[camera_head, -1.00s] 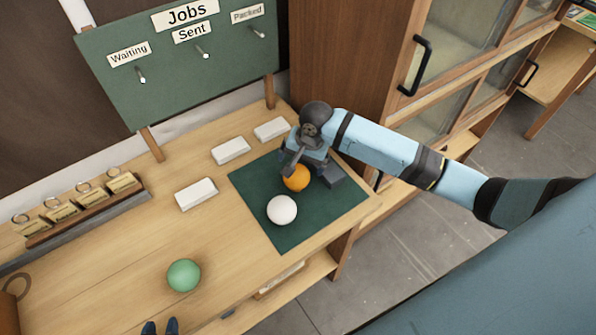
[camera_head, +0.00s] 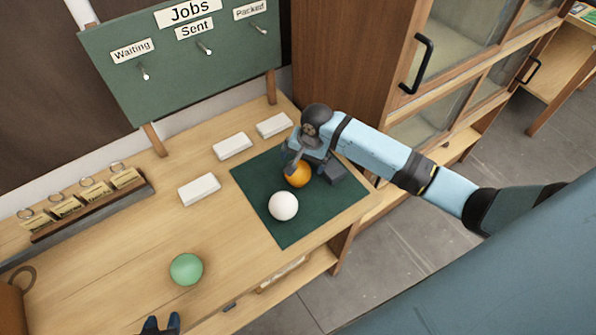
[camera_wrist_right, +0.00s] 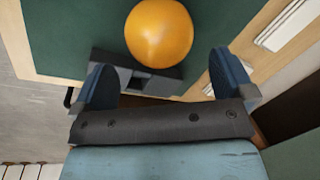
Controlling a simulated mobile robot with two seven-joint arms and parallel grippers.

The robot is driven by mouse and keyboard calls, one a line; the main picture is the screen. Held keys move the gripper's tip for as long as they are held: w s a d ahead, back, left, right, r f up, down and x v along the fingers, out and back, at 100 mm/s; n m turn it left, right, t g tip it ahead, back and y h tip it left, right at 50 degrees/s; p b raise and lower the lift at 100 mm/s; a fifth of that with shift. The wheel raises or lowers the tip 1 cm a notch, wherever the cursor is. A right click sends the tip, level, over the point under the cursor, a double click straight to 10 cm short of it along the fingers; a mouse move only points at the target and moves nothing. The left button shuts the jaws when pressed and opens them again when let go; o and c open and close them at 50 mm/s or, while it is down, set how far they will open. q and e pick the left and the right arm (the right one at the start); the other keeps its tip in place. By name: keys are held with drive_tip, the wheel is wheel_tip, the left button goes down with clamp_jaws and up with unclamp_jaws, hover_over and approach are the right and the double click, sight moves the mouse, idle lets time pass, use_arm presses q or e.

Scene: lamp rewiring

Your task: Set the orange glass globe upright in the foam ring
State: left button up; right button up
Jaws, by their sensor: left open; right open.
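The orange glass globe (camera_head: 298,175) rests on the dark green mat (camera_head: 285,232), beside a dark grey block (camera_head: 334,173). It also shows in the right wrist view (camera_wrist_right: 159,33), just beyond my open fingers and apart from them. My right gripper (camera_wrist_right: 163,64) is open and empty; in the head view its wrist and fingers partly cover the globe's far side. My left gripper (camera_head: 161,323) is open at the bottom edge, mostly out of frame. I cannot make out a foam ring for certain; the grey block shows a notch in the right wrist view (camera_wrist_right: 138,78).
A white globe (camera_head: 283,206) stands near the orange one on the mat. A green globe (camera_head: 186,269) sits at the front left. Several white blocks (camera_head: 199,190) line the mat's left side. A tag rack (camera_head: 92,205) and jobs board (camera_head: 190,75) stand behind; a cabinet (camera_head: 345,60) is close right.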

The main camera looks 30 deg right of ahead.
drive_tip(key=shift+w+a+f+p, duration=0.1)
drive_tip(key=shift+w+f+p, duration=0.1)
drive_tip(key=shift+f, duration=0.75)
drive_tip(key=shift+w+a+f+p, duration=0.1)
drive_tip(key=shift+a+f+p, duration=0.1)
drive_tip(key=shift+f, duration=0.7)
drive_tip(key=shift+w+a+f+p, duration=0.1)
drive_tip(key=shift+f+p, duration=0.1)
drive_tip(key=shift+f, duration=0.75)
drive_tip(key=c, duration=0.8)
drive_tip(key=shift+r, duration=0.1)
